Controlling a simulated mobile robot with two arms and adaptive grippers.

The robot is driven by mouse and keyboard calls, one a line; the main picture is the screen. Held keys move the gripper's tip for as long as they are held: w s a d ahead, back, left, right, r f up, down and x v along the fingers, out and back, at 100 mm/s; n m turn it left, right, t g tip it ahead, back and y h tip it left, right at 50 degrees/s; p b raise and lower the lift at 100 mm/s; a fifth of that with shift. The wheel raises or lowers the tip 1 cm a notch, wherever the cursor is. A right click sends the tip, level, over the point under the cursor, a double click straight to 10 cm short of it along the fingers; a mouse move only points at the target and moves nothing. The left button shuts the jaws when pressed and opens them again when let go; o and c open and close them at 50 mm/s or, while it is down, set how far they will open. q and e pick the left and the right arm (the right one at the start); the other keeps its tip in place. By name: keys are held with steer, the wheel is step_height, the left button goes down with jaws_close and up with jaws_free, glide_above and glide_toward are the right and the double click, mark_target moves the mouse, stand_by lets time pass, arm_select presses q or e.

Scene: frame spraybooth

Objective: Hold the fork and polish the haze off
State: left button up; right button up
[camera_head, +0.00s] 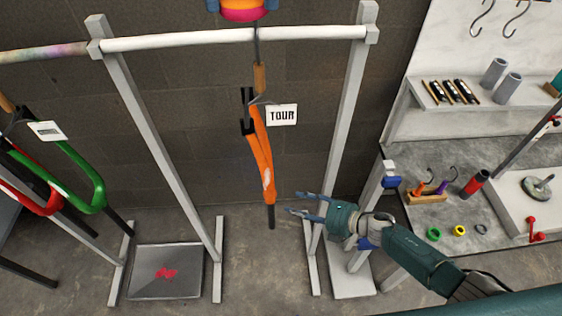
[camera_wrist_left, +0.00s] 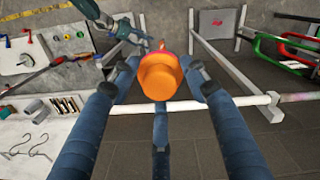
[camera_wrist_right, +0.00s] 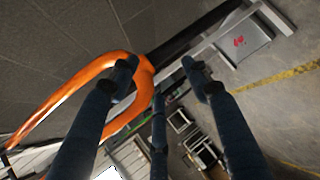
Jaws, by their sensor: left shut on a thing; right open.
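The orange fork (camera_head: 260,160) hangs upright from a hook on the white rail, a tag reading TOUR beside it. A small pale patch shows low on its orange part. In the right wrist view the fork (camera_wrist_right: 85,85) has two orange legs joining near a dark tube. My right gripper (camera_head: 294,203) is open, just right of the fork's lower part. Its fingers (camera_wrist_right: 160,65) appear around the fork's joined end, contact unclear. My left gripper (camera_wrist_left: 160,75) is shut on a round orange and pink object (camera_wrist_left: 160,78), shown at the head view's top edge (camera_head: 243,12).
The white rail (camera_head: 200,39) crosses on grey posts. Green and red frames (camera_head: 75,180) hang at left. A grey bench (camera_head: 450,215) with small tools and rings stands at right. A floor plate (camera_head: 167,270) has a red mark.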

steer(key=s+a+r+n+g+h, duration=0.25)
steer(key=r+n+g, duration=0.25)
steer(key=r+n, duration=0.5)
steer(key=s+a+r+n+g+h, duration=0.1)
steer(key=s+r+n+g+h, duration=0.4)
steer(key=n, duration=1)
steer(key=w+a+r+t+y, duration=0.1)
steer(key=w+a+r+t, duration=0.15)
steer(key=w+r, duration=0.55)
glide_toward(272, 203)
steer(key=shift+n+g+y, duration=0.25)
steer(key=shift+n, duration=0.05)
steer(key=x, duration=0.4)
steer(key=a+x, duration=0.1)
steer(key=x, duration=0.1)
steer(key=shift+w+a+r, duration=0.15)
steer(key=shift+w, duration=0.25)
steer(key=shift+c, duration=0.2)
